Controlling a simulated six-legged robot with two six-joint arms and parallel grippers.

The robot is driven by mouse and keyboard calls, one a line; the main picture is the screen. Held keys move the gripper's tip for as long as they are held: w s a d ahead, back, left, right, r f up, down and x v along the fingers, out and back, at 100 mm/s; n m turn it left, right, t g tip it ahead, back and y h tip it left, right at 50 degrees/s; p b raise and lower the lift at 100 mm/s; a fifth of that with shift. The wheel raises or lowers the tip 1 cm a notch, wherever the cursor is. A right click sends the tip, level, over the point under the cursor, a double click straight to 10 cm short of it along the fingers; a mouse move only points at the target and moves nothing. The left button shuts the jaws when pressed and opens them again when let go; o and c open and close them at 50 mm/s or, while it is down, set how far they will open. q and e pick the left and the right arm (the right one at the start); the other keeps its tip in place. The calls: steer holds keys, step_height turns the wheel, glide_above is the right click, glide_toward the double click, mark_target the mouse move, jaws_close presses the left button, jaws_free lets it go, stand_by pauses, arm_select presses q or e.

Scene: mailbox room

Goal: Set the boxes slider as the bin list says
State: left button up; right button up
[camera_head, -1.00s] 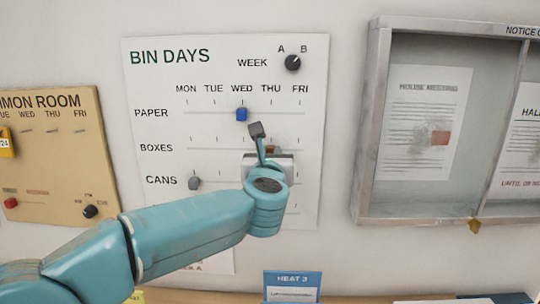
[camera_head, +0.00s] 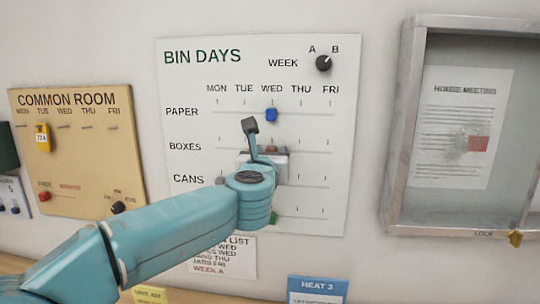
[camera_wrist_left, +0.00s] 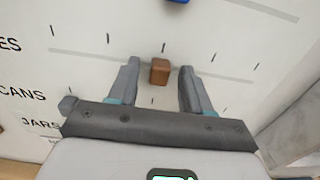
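The brown boxes slider (camera_wrist_left: 160,71) shows in the left wrist view, at the middle tick of its rail. In the head view only a small brown part (camera_head: 271,148) shows, under WED; the rest is behind my gripper. My left gripper (camera_wrist_left: 159,66) is open, one finger on each side of the slider, with a gap on both sides. It also shows in the head view (camera_head: 267,157). The bin list (camera_head: 235,262) hangs below the BIN DAYS board (camera_head: 345,190); my arm hides part of its text. My right gripper is not in view.
The blue paper slider (camera_head: 271,115) is at WED, just above the boxes row. A green slider (camera_head: 274,217) shows low on the board, partly covered. The week knob (camera_head: 323,63) is at the top right. A COMMON ROOM board (camera_head: 80,180) hangs left, a framed noticeboard (camera_head: 400,150) right.

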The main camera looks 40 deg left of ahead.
arm_select(q)
steer(key=b+v, duration=0.3)
steer(key=v, duration=1.3)
steer(key=shift+s, duration=0.2)
